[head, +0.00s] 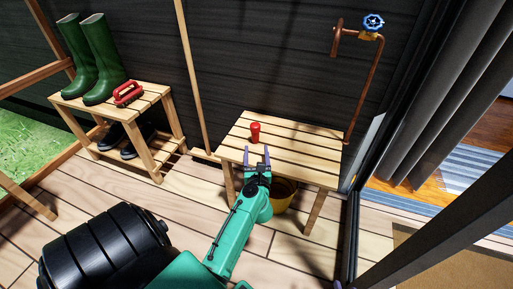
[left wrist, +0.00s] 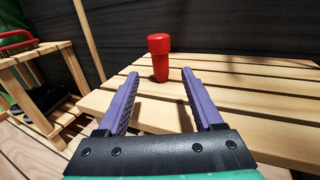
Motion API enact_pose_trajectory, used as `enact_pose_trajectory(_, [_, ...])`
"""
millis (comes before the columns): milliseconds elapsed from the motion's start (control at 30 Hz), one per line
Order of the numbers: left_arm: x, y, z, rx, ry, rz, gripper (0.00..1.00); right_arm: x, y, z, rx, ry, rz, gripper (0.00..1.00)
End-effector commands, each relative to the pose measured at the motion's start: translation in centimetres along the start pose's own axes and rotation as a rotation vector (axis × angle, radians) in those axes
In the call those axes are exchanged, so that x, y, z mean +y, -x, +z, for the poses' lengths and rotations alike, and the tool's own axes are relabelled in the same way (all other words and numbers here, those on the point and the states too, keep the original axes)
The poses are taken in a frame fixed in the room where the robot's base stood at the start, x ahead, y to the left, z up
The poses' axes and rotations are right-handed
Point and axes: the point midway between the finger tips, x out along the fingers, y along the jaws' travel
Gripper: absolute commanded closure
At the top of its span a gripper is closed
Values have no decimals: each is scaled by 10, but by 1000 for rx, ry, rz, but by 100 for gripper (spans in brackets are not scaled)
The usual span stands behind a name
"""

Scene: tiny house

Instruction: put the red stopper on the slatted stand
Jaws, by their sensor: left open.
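The red stopper (head: 255,132) stands upright on the slatted stand (head: 308,155), toward its left side. In the left wrist view the stopper (left wrist: 159,60) is wider at the top and lines up with the gap between my fingers. My left gripper (head: 256,150) is open and empty, just on the near side of the stopper, its purple fingers pointing at it. The fingers (left wrist: 161,72) show no contact with the stopper. The slatted stand (left wrist: 240,90) spreads below them. Small purple slivers at the bottom edge of the head view may be my right gripper; its jaws cannot be made out.
A two-tier bench (head: 152,92) at left holds green boots (head: 103,62) and a red-handled brush (head: 128,93); dark shoes sit below. A yellow bucket (head: 283,193) is under the stand. A copper pipe (head: 365,90) runs down the wall. The stand's right half is bare.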

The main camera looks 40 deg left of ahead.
Motion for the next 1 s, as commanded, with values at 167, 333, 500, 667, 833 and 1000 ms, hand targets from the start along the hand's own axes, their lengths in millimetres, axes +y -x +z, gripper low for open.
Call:
enact_pose_trajectory(167, [0, 19, 0, 0, 1, 1, 32, 0, 1, -2, -1, 3, 0, 50])
enact_pose_trajectory(333, [-1, 20, 0, -6, -17, -7, 32, 1, 1, -1, -3, 5, 1, 50])
enact_pose_trajectory(500, [-49, 60, 6, -212, -682, -281, 32, 1, 1, 1, -7, 5, 1, 50])
enact_pose_trajectory(667, [-122, 200, -46, -843, -1812, -740, 32, 1, 1, 4, -13, 4, 2, 50])
enact_pose_trajectory(833, [-122, 314, -96, -1549, -2385, -917, 32, 1, 1, 5, -15, 4, 3, 50])
enact_pose_trajectory(1000, [-119, 331, -103, -1699, -2464, -916, 32, 1, 1, 5, -14, 4, 2, 50])
